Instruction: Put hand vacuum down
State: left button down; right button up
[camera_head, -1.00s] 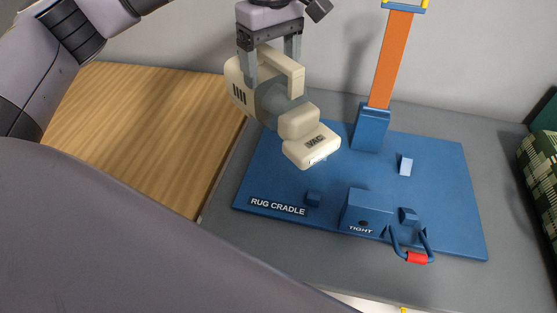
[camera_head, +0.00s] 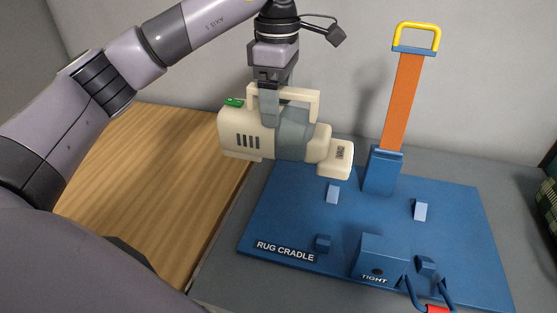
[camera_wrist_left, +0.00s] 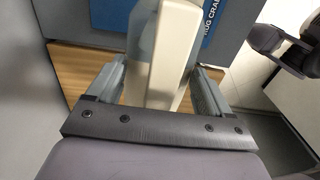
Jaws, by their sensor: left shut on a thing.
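The hand vacuum (camera_head: 240,138) is cream with a grey middle and a nozzle marked VAC on the right. My left gripper (camera_head: 269,108) is shut on its top handle and holds it in the air, nozzle to the right, at the back edge of the blue board. In the left wrist view the cream handle (camera_wrist_left: 176,50) of the vacuum lies between the two grey fingers. The vacuum's underside is partly hidden. My right gripper is not in view.
The blue board (camera_head: 290,215), labelled RUG CRADLE, lies on a grey surface. It carries small blocks, a TIGHT block (camera_head: 380,258), a red-handled clamp (camera_head: 437,309) and an orange strap (camera_head: 402,100) with a yellow handle. A bare wooden surface (camera_head: 165,165) is at the left.

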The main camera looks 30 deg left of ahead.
aim_at(277, 153)
pick_arm(q)
notch_tip(277, 153, down, 12)
jog(key=shift+s+r, duration=0.1)
jog(key=shift+r, duration=0.1)
jog(key=shift+c, duration=0.6)
grip_release()
jog(key=shift+f, duration=0.2)
jog(key=shift+o, duration=0.6)
jog(key=shift+r, duration=0.1)
notch_tip(277, 153, up, 12)
jog(key=shift+r, duration=0.1)
